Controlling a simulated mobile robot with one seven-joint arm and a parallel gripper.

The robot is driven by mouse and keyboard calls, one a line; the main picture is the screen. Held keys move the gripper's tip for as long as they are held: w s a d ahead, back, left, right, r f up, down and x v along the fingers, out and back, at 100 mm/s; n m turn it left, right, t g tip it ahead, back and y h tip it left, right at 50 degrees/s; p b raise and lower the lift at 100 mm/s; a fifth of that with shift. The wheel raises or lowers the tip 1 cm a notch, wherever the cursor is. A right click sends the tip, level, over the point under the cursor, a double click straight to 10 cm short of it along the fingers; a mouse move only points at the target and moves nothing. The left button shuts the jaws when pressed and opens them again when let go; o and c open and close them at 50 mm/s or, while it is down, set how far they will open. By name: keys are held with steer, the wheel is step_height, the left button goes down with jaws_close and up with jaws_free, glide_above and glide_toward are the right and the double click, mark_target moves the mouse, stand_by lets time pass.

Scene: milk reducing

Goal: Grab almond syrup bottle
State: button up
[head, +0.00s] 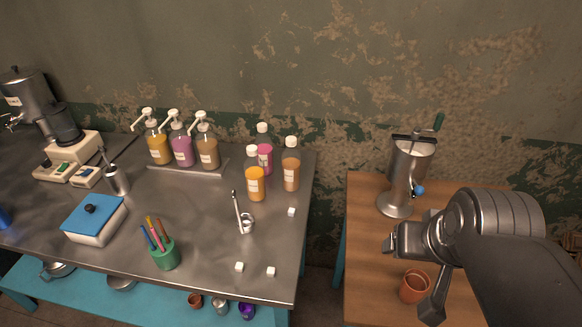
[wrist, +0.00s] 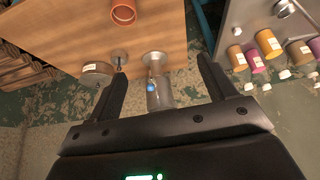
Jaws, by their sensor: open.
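Three capped syrup bottles stand upright near the right end of the metal counter: an orange one (head: 255,178), a pink one (head: 264,152) and a light brown one (head: 291,168). Their labels are too small to read, so I cannot tell which is almond. Three pump bottles, yellow (head: 158,147), purple (head: 181,150) and brown (head: 207,152), stand on a tray to their left. My gripper (head: 411,277) is open and empty above the wooden table, right of and apart from the bottles. In the wrist view its fingers (wrist: 163,68) are spread wide; several bottles show at upper right.
A metal grinder (head: 405,175) and a terracotta cup (head: 415,287) stand on the wooden table (head: 370,217). A gap separates this table from the metal counter (head: 190,210).

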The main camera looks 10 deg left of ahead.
steer(key=shift+w, duration=0.1)
steer(key=w+a+r+n, duration=0.2)
steer(key=w+a+r, duration=0.2)
steer(key=w, duration=0.6)
steer(key=n+g+y, duration=0.2)
steer(key=n+y, duration=0.1)
steer(key=n, duration=0.3)
glide_above(291, 140)
steer(key=s+d, duration=0.1)
steer(key=s, duration=0.1)
steer(key=f, duration=0.6)
steer(key=shift+w+d+f, duration=0.1)
steer(key=shift+w+f, duration=0.1)
steer(key=x, duration=0.5)
steer(key=shift+d+f, duration=0.1)
steer(key=x, duration=0.5)
steer(key=shift+d+f, duration=0.1)
steer(key=shift+d, duration=0.15)
